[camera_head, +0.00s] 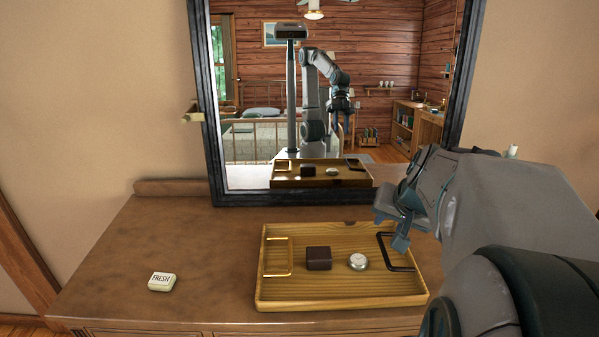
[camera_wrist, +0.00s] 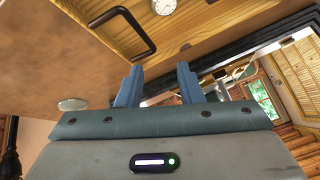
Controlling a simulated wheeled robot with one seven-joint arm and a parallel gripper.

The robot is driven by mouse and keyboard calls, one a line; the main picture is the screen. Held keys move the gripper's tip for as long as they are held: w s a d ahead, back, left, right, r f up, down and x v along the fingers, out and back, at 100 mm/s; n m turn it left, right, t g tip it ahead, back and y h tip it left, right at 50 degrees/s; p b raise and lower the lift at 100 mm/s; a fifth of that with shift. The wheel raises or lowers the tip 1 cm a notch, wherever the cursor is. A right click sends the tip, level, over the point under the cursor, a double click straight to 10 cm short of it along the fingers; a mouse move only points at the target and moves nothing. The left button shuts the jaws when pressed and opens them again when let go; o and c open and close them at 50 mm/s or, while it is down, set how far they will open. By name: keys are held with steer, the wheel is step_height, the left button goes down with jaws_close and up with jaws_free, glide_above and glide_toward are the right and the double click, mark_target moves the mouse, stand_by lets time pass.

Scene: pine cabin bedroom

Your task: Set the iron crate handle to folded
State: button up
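The wooden crate (camera_head: 340,299) is a shallow tray on the dresser top. The iron handle (camera_head: 385,253) is a black U-shaped bar at the crate's right end, its crossbar to the left of the right wall. It leans inward over the crate; I cannot tell its exact angle. It also shows in the wrist view (camera_wrist: 142,33) at upper left. A brass handle (camera_head: 291,256) is at the crate's left end. My gripper (camera_head: 394,228) is above the crate's back right corner, near the iron handle. Its fingers (camera_wrist: 158,85) are apart with nothing between them.
A dark brown box (camera_head: 319,258) and a round white-faced dial (camera_head: 358,262) lie in the crate. A soap labelled FRESH (camera_head: 162,281) lies left on the dresser (camera_head: 120,250). A black-framed mirror (camera_head: 205,110) stands behind the crate. The dresser's left side is mostly clear.

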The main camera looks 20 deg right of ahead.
steer(key=r+n+g+p, duration=0.1)
steer(key=n+g, duration=0.1)
steer(key=n, duration=0.2)
steer(key=h+p, duration=0.1)
glide_toward(384, 250)
steer(key=shift+n, duration=0.4)
steer(key=x, duration=0.7)
steer(key=shift+w+d+f, duration=0.1)
steer(key=shift+w+f, duration=0.15)
steer(key=shift+f, duration=0.1)
jaws_close()
